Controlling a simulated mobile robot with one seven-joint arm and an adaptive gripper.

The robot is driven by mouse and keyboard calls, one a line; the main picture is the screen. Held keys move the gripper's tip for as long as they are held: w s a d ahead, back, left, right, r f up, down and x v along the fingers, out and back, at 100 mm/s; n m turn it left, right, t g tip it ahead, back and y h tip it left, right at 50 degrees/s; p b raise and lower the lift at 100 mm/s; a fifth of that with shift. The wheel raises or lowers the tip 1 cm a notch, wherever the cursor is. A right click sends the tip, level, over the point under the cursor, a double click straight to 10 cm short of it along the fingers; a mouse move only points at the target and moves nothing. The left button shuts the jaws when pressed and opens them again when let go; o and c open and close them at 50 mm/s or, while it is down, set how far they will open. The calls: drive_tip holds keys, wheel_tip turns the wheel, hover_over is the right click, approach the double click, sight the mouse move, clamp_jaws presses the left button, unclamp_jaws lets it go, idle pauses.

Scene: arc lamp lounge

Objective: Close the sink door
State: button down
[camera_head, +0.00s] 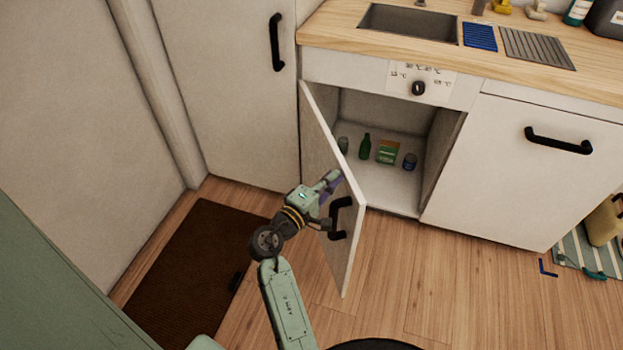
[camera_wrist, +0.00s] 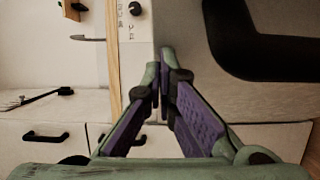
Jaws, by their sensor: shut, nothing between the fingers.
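The sink door (camera_head: 318,145) is a white panel under the sink counter. It stands swung open, hinged on the left, with its free edge out toward me. Its black handle (camera_head: 338,222) is on the outer face and looms large and dark at the upper right of the wrist view (camera_wrist: 265,45). My gripper (camera_head: 332,181) is at the door's outer side, close to the handle's upper end. Its purple-padded fingers meet at the tips in the wrist view (camera_wrist: 160,90), with nothing between them. I cannot tell whether they touch the door.
The open cabinet (camera_head: 385,185) holds a green bottle (camera_head: 365,146), a green box (camera_head: 388,151) and small cans. The sink (camera_head: 408,22) is above. A closed door with a black handle (camera_head: 544,140) is at right.

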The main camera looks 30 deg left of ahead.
drive_tip(key=w+d, duration=1.1)
drive_tip(key=w, duration=0.4)
drive_tip(key=w+d+n+y+b, duration=0.1)
drive_tip(key=w+d+y, duration=0.1)
drive_tip(key=w, duration=1.8)
drive_tip(key=shift+d, duration=0.65)
